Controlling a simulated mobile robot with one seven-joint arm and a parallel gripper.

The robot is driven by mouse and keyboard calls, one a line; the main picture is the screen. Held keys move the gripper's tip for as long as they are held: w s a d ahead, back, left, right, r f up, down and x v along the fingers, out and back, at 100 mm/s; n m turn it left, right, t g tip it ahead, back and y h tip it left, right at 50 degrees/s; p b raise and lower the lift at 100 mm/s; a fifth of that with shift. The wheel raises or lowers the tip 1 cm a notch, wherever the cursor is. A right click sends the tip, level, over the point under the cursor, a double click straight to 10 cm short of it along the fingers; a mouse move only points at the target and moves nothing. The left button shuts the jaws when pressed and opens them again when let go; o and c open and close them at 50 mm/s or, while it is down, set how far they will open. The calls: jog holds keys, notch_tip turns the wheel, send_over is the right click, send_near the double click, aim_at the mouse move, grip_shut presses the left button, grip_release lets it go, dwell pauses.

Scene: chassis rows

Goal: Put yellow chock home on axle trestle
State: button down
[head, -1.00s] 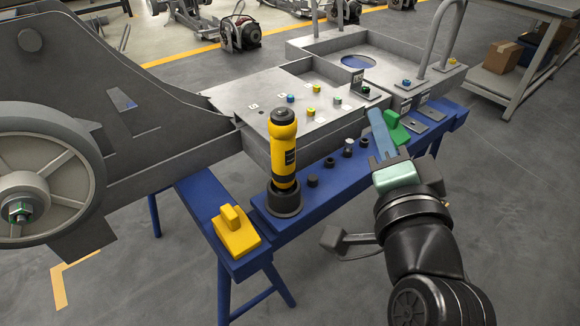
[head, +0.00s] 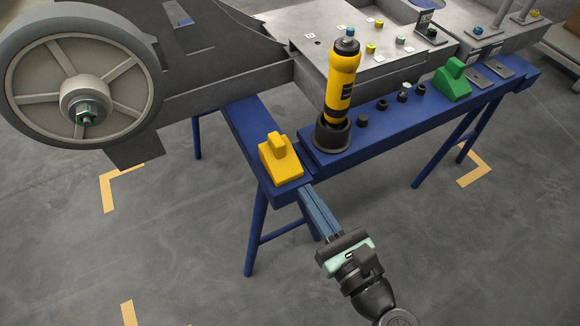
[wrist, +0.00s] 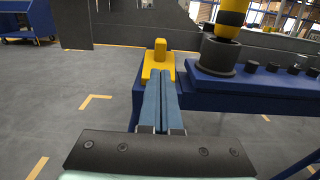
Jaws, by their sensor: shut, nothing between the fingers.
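The yellow chock (head: 282,161) sits on the near left end of the blue axle trestle (head: 386,128), on the top of the cross beam. It is a wedge-shaped block with a raised grip. My gripper (head: 304,190) is just in front of the chock and slightly to its right, with its blue fingers shut and empty. In the wrist view the chock (wrist: 158,62) stands straight ahead beyond the fingertips (wrist: 161,86). The fingers hide its lower part there, and I cannot tell whether they touch it.
A yellow and black tool (head: 342,85) stands upright in a dark holder on the trestle. Several dark sockets and a green chock (head: 453,82) lie further right. A large spoked wheel (head: 82,85) on the grey chassis is at the left. Floor in front is clear.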

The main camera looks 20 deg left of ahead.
aim_at(282, 154)
jog(key=b+x, duration=0.2)
jog(key=x, duration=0.5)
jog(key=shift+w+a, duration=0.25)
jog(key=shift+a, duration=0.1)
jog(key=p+x, duration=0.1)
jog(key=x, duration=1.7)
jog(key=shift+w+a, duration=0.15)
jog(key=shift+r, duration=0.1)
